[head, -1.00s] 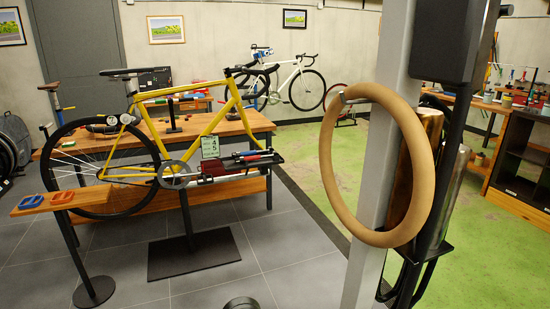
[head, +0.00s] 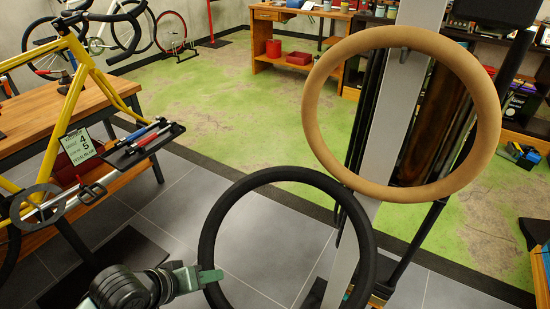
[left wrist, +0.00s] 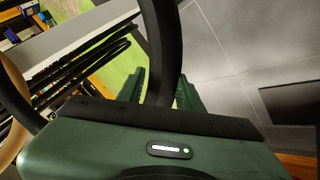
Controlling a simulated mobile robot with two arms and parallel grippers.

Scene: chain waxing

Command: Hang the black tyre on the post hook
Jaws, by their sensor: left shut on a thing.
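The black tyre (head: 285,175) stands upright in the lower middle of the head view, its lower part cut off by the frame. My left gripper (head: 208,277) is shut on its left side. In the left wrist view the tyre (left wrist: 164,45) passes between the fingers of my left gripper (left wrist: 162,92). The pale grey post (head: 383,140) rises right of the black tyre, which overlaps it low down in the picture. A tan tyre (head: 400,38) hangs at the post, higher than the black one. My right gripper is not in view.
A yellow bicycle (head: 88,75) and a tool tray (head: 140,150) stand at the left by a wooden bench (head: 40,115). The green floor (head: 240,90) beyond is mostly clear.

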